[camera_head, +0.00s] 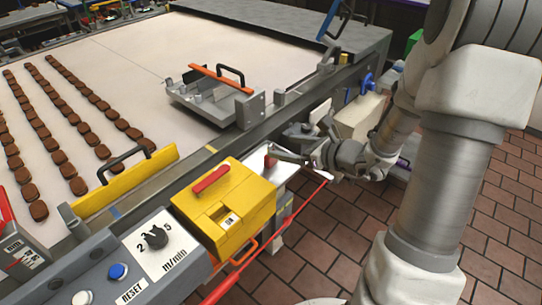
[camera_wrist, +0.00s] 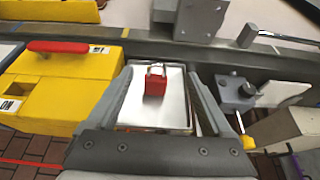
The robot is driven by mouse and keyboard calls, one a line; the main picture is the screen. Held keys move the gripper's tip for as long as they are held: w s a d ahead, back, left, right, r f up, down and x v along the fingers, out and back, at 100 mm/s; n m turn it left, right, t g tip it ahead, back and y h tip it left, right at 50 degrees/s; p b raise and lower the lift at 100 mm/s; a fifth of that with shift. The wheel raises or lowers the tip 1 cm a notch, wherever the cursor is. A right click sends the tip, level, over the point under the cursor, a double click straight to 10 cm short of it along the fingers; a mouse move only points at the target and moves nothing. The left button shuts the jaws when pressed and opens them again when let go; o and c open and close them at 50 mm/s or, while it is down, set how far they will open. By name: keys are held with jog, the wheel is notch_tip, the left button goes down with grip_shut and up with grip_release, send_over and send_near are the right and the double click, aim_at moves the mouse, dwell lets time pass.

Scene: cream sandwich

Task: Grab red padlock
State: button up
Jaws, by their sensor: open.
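The red padlock (camera_wrist: 155,84) stands on a white surface with its shackle up, in the middle of the wrist view. In the head view the padlock (camera_head: 268,162) is a small red patch beside the yellow box, partly hidden by my gripper. My gripper (camera_wrist: 158,72) is open, with one grey finger on each side of the padlock in the wrist view. A strip of white surface shows between the padlock and each finger, so I see no contact. In the head view my gripper (camera_head: 274,153) reaches in from the right at the padlock.
A yellow box (camera_head: 228,215) with a red handle stands close left of the padlock. The conveyor's grey side rail (camera_wrist: 150,50) runs behind it. A grey clamp (camera_wrist: 235,92) sits right of my right finger. A red rod (camera_head: 268,245) runs along the front.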

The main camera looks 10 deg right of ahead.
aim_at(275, 145)
jog(key=x, duration=0.4)
jog(key=shift+b+x, duration=0.45)
jog(key=shift+x, duration=2.2)
jog(key=shift+s+a+f, duration=0.1)
jog(key=shift+s+f, duration=0.05)
grip_shut()
